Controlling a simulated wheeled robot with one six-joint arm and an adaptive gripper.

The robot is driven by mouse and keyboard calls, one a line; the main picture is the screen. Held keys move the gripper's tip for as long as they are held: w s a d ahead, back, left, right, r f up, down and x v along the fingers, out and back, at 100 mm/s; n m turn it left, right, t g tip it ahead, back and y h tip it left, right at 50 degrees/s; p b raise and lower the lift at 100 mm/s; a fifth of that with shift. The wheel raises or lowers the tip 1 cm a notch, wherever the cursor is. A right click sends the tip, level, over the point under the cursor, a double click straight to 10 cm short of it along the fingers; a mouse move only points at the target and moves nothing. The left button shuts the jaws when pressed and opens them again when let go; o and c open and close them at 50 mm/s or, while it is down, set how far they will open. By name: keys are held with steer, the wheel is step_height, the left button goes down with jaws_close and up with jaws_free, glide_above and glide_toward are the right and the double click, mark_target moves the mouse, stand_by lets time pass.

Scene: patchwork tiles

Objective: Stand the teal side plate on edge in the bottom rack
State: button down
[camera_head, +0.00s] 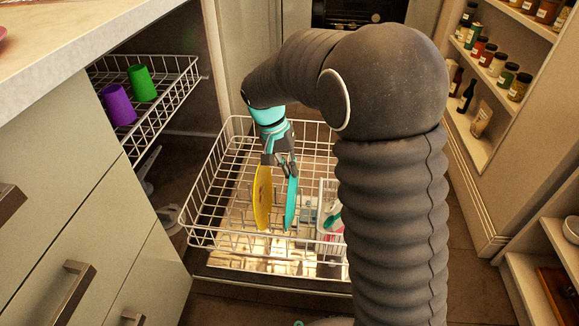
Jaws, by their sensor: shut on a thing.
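The teal side plate (291,203) is seen nearly edge-on, upright, inside the outline of the bottom rack (207,181). My gripper (287,171) is above it, shut on its upper edge, and points down. The bottom rack is a white wire basket, pulled out of the dishwasher. Whether the plate's lower edge touches the tines cannot be told from this view. A yellow plate (263,198) stands upright just left of the teal plate, with a narrow gap between them. My arm hides the right part of the rack.
A cutlery basket (327,196) with a few coloured items sits in the rack, right of the teal plate. The upper rack (176,98) at the left holds a purple cup (119,105) and a green cup (142,83). Spice shelves (497,92) stand at the right.

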steer(key=c, duration=1.2)
jaws_free()
steer(key=shift+c, duration=0.2)
steer(key=shift+f, duration=0.1)
steer(key=v, duration=1.2)
